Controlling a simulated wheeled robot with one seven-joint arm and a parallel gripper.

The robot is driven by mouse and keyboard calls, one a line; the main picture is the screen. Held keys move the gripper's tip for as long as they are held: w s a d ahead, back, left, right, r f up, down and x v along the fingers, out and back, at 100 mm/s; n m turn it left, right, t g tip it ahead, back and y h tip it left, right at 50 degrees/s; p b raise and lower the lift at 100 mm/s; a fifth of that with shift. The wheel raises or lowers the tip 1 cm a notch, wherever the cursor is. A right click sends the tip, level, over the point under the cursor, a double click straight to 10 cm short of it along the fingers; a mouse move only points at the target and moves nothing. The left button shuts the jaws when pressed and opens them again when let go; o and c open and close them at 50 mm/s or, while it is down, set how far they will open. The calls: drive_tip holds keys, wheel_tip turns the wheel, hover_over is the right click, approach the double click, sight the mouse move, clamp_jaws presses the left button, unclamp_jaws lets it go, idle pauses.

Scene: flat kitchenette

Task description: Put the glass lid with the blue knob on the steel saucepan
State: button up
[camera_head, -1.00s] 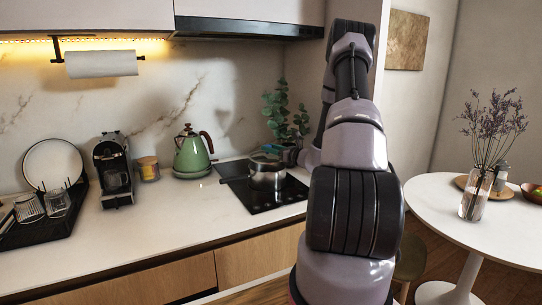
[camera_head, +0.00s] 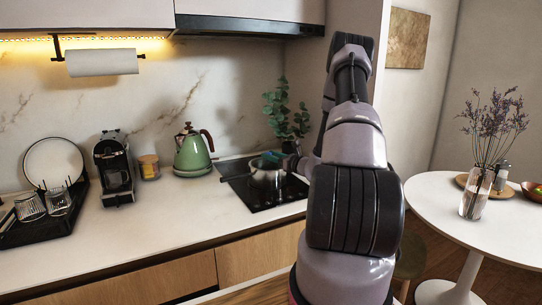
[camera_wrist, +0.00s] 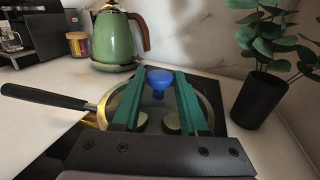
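The steel saucepan (camera_head: 266,179) stands on the black hob, its black handle (camera_wrist: 42,96) pointing left. It holds a brassy rim in the wrist view. The glass lid is over the pan's mouth; its clear glass is hard to separate from the pan, and I cannot tell whether it is fully seated. Its blue knob (camera_wrist: 160,77) stands upright between my gripper's green fingertips. My gripper (camera_wrist: 160,80) looks shut on the knob, with a fingertip at each side. It also shows small and teal above the pan in the head view (camera_head: 271,157).
A green kettle (camera_head: 192,153) stands behind left of the hob (camera_head: 241,190). A potted plant (camera_wrist: 262,98) stands close on the right. A coffee machine (camera_head: 114,168), jar (camera_head: 149,167) and dish rack are farther left. The counter's front left is clear.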

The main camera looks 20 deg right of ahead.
drive_tip(key=shift+o, duration=1.2)
drive_tip(key=shift+r, duration=0.15)
drive_tip(key=v, duration=1.2)
drive_tip(key=s+a+r+n+g+y, duration=0.35)
drive_tip(key=a+r+n+g, duration=0.35)
drive_tip(key=a, duration=0.4)
drive_tip(key=s+a+r+n+g+y, duration=0.2)
drive_tip(key=s+a+r+n+g, duration=0.3)
drive_tip(key=a+r+n, duration=0.5)
drive_tip(key=s+a+r+n+g+h, duration=0.25)
drive_tip(key=s+a+n+h, duration=0.3)
drive_tip(key=s, duration=0.45)
drive_tip(key=s+d+r+n+t+h, duration=0.3)
drive_tip(key=s+r+n+t+h, duration=0.1)
drive_tip(key=r, duration=0.4)
drive_tip(key=s+n, duration=0.1)
drive_tip(key=s, duration=0.1)
drive_tip(key=shift+s+t, duration=0.25)
drive_tip(key=shift+t, duration=0.1)
